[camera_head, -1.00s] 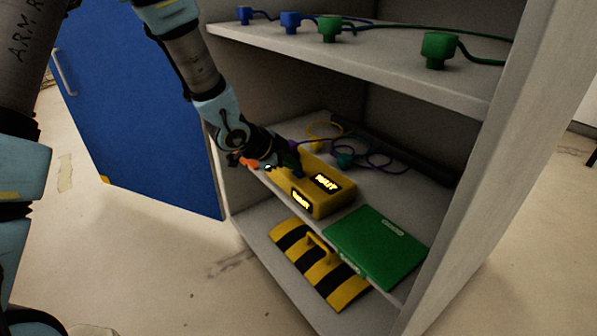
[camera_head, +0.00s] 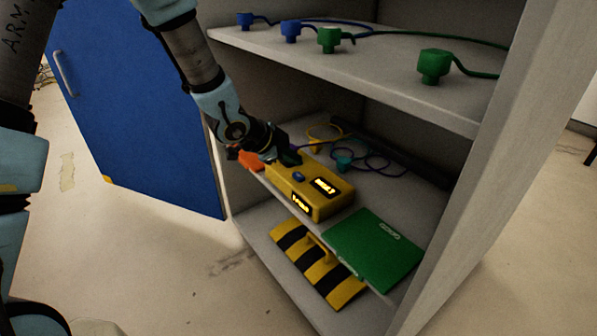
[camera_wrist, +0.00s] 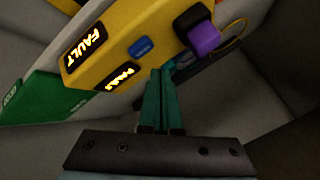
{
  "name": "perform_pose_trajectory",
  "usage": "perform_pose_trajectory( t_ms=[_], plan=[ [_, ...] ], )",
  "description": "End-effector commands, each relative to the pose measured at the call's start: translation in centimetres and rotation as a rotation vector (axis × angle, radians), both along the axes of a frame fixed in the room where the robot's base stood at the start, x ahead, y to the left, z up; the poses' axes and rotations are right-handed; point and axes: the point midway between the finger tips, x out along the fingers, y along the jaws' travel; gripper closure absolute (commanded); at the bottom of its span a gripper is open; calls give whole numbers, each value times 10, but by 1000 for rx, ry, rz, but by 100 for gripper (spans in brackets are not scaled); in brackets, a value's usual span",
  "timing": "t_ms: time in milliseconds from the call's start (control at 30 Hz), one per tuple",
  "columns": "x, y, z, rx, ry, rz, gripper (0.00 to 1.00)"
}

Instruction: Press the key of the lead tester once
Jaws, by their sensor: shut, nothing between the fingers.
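The lead tester (camera_head: 312,198) is a yellow box on the middle shelf of the cabinet. It has two lit displays; the top one reads FAULT (camera_wrist: 83,45) in the wrist view, and the other (camera_wrist: 122,78) is hard to read. Its blue key (camera_head: 299,177) is uncovered and also shows in the wrist view (camera_wrist: 141,47). A purple plug (camera_wrist: 203,37) sits at a dark socket on the tester's end. My gripper (camera_head: 290,157) is shut and empty, over the tester's far left end, apart from the key. In the wrist view its fingertips (camera_wrist: 160,73) show beside the tester.
A green case (camera_head: 375,247) lies right of the tester. A yellow-black striped piece with a handle (camera_head: 318,270) is below. Coiled leads (camera_head: 365,160) lie behind; an orange object (camera_head: 252,160) is left. The blue door (camera_head: 135,110) stands open.

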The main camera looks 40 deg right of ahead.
Motion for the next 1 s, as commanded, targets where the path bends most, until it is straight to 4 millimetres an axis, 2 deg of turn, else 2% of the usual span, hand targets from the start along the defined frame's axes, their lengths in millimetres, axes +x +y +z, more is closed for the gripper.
perform_pose_trajectory(
  t_ms=[33, 300, 1000],
  plan=[
    [0, 0, 10, 0, 0, 0, 100],
    [0, 0, 34, 0, 0, 0, 100],
    [0, 0, 33, 0, 0, 0, 100]
  ],
)
